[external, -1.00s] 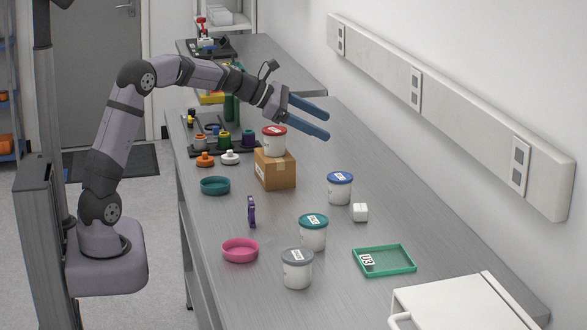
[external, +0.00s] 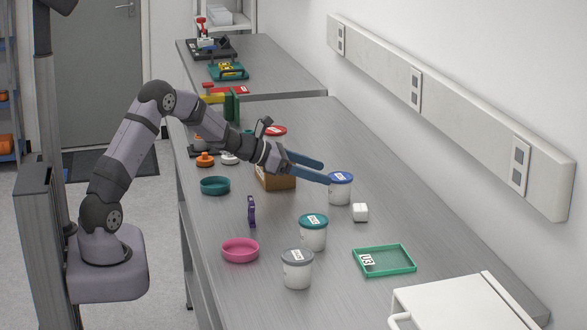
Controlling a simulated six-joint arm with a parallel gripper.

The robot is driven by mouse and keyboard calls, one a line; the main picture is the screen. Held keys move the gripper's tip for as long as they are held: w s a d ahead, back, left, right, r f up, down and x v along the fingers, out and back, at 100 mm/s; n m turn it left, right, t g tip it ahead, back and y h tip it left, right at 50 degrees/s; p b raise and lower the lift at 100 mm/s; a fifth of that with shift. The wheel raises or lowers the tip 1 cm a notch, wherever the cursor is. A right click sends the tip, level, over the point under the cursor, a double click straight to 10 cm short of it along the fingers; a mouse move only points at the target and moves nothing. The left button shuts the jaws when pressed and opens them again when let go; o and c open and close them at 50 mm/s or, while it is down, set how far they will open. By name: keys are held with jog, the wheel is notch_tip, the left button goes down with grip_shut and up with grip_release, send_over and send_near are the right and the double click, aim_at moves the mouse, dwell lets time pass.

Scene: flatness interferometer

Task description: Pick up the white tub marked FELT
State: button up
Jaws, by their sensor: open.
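Several white tubs with coloured lids stand on the bench, and their labels are too small to read, so I cannot tell which is marked FELT. The blue-lidded tub (external: 340,193) stands upright at the right. The teal-lidded tub (external: 313,235) and the grey-lidded tub (external: 297,273) stand nearer the camera. The red-lidded tub (external: 274,130) is mostly hidden behind my arm. My gripper (external: 326,175) is open and empty, its fingertips pointing right, in line with the left side of the blue lid. I cannot tell whether they touch it.
A cardboard box (external: 276,182) is partly behind my wrist. A small white block (external: 360,212), green tray (external: 384,273), pink dish (external: 240,256), teal dish (external: 215,186) and purple item (external: 251,212) lie about. A wall rail (external: 450,115) runs along the right.

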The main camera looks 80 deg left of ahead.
aim_at(339, 176)
jog(key=shift+p+x, duration=0.85)
jog(key=shift+x, duration=0.75)
jog(key=shift+p+x, duration=0.85)
jog(key=shift+x, duration=1.2)
jog(key=shift+a, duration=0.1)
jog(key=c, duration=1)
